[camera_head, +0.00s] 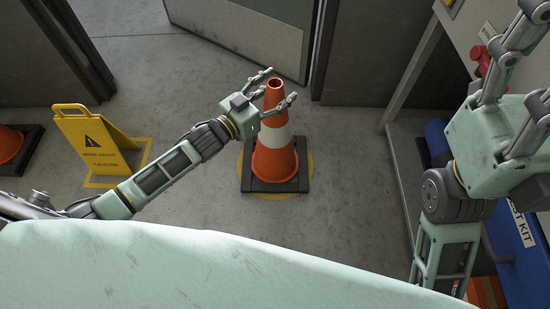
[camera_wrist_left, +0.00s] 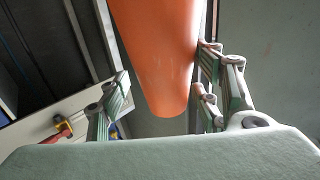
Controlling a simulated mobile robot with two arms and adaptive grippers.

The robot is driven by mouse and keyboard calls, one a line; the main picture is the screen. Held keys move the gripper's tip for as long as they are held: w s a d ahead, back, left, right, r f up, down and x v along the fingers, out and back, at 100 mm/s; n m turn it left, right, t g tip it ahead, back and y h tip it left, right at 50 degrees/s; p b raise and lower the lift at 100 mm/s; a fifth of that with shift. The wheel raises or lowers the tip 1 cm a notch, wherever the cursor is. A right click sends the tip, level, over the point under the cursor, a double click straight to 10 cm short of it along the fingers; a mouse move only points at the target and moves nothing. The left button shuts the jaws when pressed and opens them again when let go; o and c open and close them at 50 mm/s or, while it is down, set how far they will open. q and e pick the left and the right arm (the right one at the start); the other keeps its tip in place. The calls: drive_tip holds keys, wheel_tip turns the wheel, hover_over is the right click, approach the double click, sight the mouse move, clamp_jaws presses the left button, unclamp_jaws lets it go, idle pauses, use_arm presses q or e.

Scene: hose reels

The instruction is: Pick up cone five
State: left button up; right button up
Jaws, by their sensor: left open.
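An orange cone with a white band (camera_head: 275,140) stands upright on a black square base, on a yellow floor circle; no number is readable on it. My left gripper (camera_head: 277,87) is open at the cone's top, with one finger behind the tip and one in front of it. In the left wrist view the orange cone (camera_wrist_left: 155,55) lies between the spread fingers, with a gap on the left side; contact on the right cannot be told. My right gripper (camera_head: 532,60) is raised at the right edge, fingers spread and empty, partly cut off.
A yellow caution sign (camera_head: 90,140) stands left of my left forearm. A second orange cone (camera_head: 9,145) is at the left edge. A grey door panel (camera_head: 245,30) stands behind. A blue kit box (camera_head: 515,250) is at the right. The floor right of the cone is clear.

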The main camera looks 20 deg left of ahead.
use_arm(q)
drive_tip(key=shift+c, duration=0.2)
drive_tip(key=shift+f, duration=0.1)
clamp_jaws()
drive_tip(key=shift+r, duration=0.25)
